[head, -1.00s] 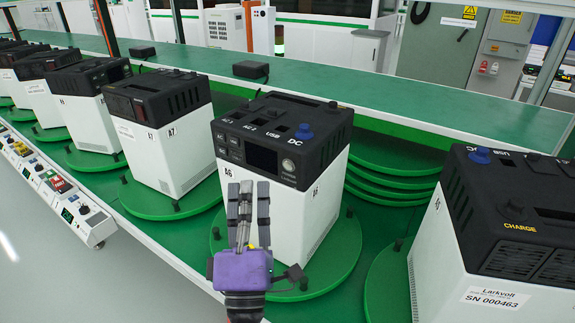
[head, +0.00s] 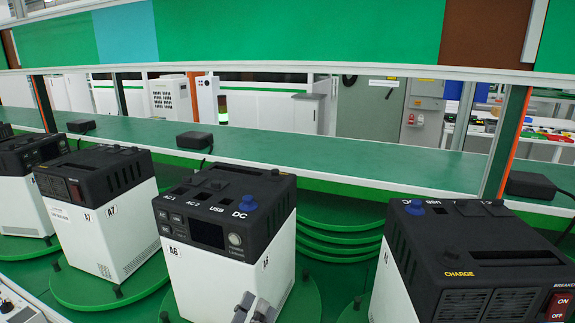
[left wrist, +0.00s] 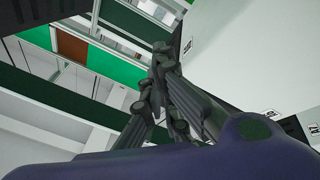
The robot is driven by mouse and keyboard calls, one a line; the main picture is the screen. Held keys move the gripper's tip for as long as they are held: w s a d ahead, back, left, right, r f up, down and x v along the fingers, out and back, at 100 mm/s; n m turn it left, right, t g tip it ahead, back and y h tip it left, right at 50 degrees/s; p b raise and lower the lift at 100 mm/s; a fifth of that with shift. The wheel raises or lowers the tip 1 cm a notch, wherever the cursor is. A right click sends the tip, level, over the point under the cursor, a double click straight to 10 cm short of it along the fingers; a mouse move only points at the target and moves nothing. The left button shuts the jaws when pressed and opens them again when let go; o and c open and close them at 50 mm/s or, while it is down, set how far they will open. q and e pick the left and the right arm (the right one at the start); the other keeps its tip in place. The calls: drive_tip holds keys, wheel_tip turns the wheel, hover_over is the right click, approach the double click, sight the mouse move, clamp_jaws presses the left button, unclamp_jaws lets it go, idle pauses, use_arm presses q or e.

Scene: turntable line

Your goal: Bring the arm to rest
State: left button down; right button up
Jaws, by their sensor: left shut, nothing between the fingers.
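My left gripper (head: 254,309) shows only its grey fingertips at the bottom edge of the head view, in front of the lower white front of the power station A6 (head: 215,270). In the left wrist view the left gripper (left wrist: 165,75) has its dark fingers together, with nothing between them. A white wall (left wrist: 250,60), likely a power station's side, fills the right of that view. The rest of my left arm is hidden below the head view. My right gripper is not in view.
Power station A7 (head: 95,235) stands left of A6 and another station (head: 480,260) stands right, each on a green turntable. Stacked green discs (head: 340,240) lie behind. A green shelf (head: 270,165) with black adapters (head: 194,140) runs across the back.

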use_arm(q)
drive_tip(key=s+a+f+m+g+y, duration=0.25)
drive_tip(key=s+f+g, duration=0.2)
drive_tip(key=f, duration=0.75)
drive_tip(key=s+a+f+m+g+y, duration=0.1)
drive_tip(key=s+a+f+m+g, duration=0.3)
drive_tip(key=f, duration=0.8)
drive_tip(key=s+a+f+g+y+p, duration=0.1)
drive_tip(key=s+a+f, duration=0.2)
drive_tip(key=s+f, duration=0.2)
drive_tip(key=s+a+f+n+g+y, duration=0.1)
drive_tip(key=s+f, duration=0.5)
drive_tip(key=s, duration=0.6)
drive_tip(key=a+g+y, duration=0.1)
drive_tip(key=a, duration=0.1)
drive_tip(key=shift+s+a+p, duration=0.25)
drive_tip(key=shift+a+p, duration=0.1)
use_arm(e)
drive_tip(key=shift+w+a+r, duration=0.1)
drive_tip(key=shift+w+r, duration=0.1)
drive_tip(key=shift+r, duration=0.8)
use_arm(q)
drive_tip(key=shift+n+g, duration=0.25)
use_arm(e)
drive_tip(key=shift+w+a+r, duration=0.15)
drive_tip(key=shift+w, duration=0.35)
